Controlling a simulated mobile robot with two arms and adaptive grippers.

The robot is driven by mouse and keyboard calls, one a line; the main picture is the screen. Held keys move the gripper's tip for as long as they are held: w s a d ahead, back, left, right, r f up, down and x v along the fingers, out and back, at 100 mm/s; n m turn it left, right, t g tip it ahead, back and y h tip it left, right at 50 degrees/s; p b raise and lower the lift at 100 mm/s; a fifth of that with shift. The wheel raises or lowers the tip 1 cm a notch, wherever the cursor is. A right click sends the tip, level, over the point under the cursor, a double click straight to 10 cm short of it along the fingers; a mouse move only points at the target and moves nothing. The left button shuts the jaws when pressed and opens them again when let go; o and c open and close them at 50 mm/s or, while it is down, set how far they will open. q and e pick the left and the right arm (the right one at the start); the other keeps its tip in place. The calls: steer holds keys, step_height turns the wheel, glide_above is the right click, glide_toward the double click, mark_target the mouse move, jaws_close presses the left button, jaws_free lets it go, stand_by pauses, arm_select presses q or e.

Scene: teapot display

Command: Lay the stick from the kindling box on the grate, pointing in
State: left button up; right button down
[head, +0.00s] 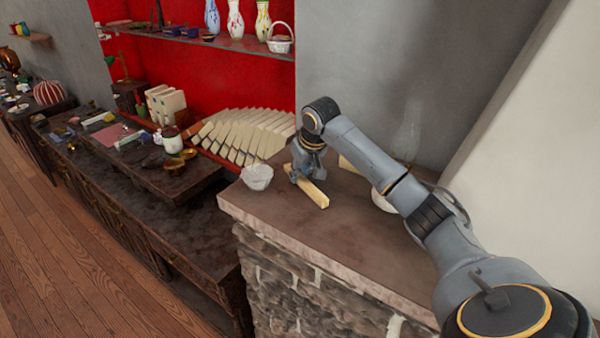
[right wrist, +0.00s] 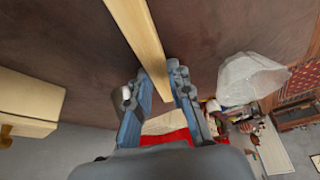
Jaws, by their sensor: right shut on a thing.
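A pale wooden stick (head: 315,193) is held at the stone counter's top, pointing toward the front edge. My right gripper (head: 306,174) is shut on it near its far end. In the right wrist view, the stick (right wrist: 138,32) runs between the two fingers of the gripper (right wrist: 158,82) and out past the top edge of the picture. I cannot tell whether it touches the counter. A pale yellow block-like thing (right wrist: 28,104) shows at the left there; I cannot tell if it is the kindling box. I cannot make out a grate. My left gripper is out of view.
The brown counter top (head: 300,232) is bare in front of the stick. A clear faceted bowl (head: 257,177) stands just left of it. A white rounded thing (head: 382,201) is partly behind my right arm. A lower dark cabinet (head: 90,180) with many small objects stands left.

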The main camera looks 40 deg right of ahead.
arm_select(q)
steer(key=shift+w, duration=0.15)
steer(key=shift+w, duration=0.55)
arm_select(e)
steer(key=c, duration=1.2)
jaws_free()
steer(key=shift+f, duration=0.1)
